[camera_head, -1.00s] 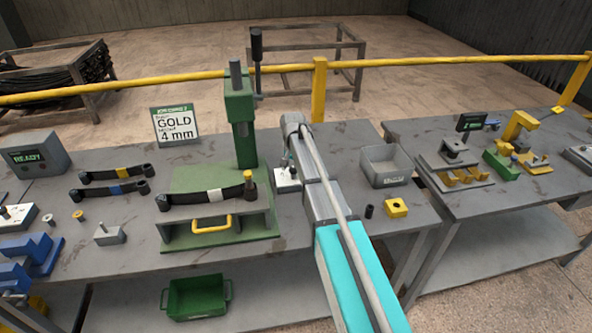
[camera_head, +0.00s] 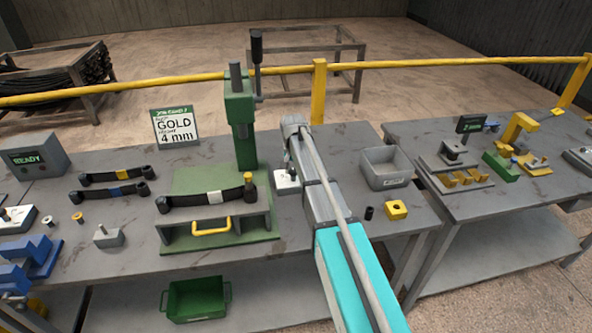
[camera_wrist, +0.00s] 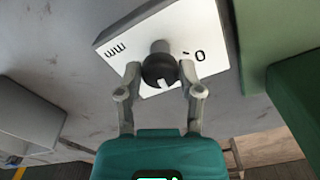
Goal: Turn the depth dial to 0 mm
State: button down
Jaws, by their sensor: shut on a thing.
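The depth dial (camera_wrist: 159,69) is a dark round knob with a white mark, on a white plate (camera_wrist: 120,35) lettered "mm" and "0". In the wrist view its white mark points toward the bottom of the picture, away from the "0" at right. My gripper (camera_wrist: 160,78) has one finger on each side of the knob and is shut on it. In the head view only part of the white plate (camera_head: 286,186) shows beside my arm, right of the green press (camera_head: 240,125); the knob is hidden there.
The green press stands close to the plate. A grey bin (camera_head: 386,170), a small black cylinder (camera_head: 369,213) and a yellow block (camera_head: 396,210) sit right of my arm. A sign (camera_head: 174,126) reads "GOLD" and "4 mm". A leaf spring (camera_head: 208,198) lies on the green press base.

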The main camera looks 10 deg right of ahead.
jog(key=shift+s+n, duration=0.2)
jog(key=shift+n, duration=0.2)
jog(key=n, duration=0.9)
jog(key=shift+d, duration=0.1)
dwell(0.4)
dwell(0.4)
jog(key=shift+c, duration=1.3)
grip_release()
jog(key=shift+w, duration=0.1)
